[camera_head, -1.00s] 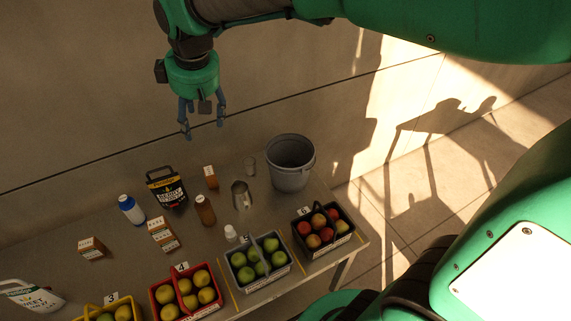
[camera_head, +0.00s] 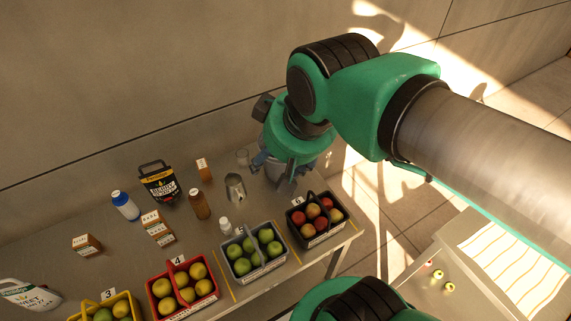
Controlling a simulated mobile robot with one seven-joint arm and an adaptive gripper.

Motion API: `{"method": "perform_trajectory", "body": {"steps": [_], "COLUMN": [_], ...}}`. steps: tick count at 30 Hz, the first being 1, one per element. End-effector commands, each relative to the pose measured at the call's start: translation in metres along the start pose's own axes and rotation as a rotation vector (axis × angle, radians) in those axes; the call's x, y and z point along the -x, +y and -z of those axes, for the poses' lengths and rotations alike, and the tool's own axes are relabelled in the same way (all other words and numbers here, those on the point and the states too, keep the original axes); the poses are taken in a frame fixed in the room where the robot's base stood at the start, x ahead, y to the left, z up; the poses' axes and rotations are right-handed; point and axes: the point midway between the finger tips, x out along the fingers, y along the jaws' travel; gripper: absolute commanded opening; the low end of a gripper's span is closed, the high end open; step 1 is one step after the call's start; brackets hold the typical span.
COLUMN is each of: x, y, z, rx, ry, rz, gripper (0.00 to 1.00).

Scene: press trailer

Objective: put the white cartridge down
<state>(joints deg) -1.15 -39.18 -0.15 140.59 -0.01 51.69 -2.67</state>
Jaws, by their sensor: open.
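A small white bottle-like item (camera_head: 225,226) stands upright on the table just behind the blue-grey basket; I cannot tell whether it is the white cartridge. A pale translucent cylinder (camera_head: 242,157) stands further back, beside the small carton. My gripper (camera_head: 270,176) is open and points down at the table's back right, over the place of the grey bucket, which it mostly hides. No object shows between its fingers, though the view there is partly blocked by my wrist.
Baskets of fruit line the table's front edge: yellow, red (camera_head: 182,290), blue-grey (camera_head: 256,265) and black (camera_head: 316,228). A metal jug (camera_head: 235,187), brown bottle (camera_head: 199,204), black-labelled jug (camera_head: 158,184) and cartons stand behind them. A striped surface (camera_head: 520,265) is at right.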

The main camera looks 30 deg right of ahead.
Motion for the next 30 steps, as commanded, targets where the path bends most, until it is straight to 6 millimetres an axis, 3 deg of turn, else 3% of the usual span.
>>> {"method": "perform_trajectory", "body": {"steps": [6, 20, 30], "x": [0.002, 0.0, -0.03], "y": [0.004, 0.005, 0.004], "z": [-0.023, -0.026, -0.042], "rx": [-0.058, -0.065, -0.065], "ry": [0.018, 0.019, 0.019], "rz": [-0.009, -0.01, -0.01], "gripper": [0.63, 0.63, 0.63]}}
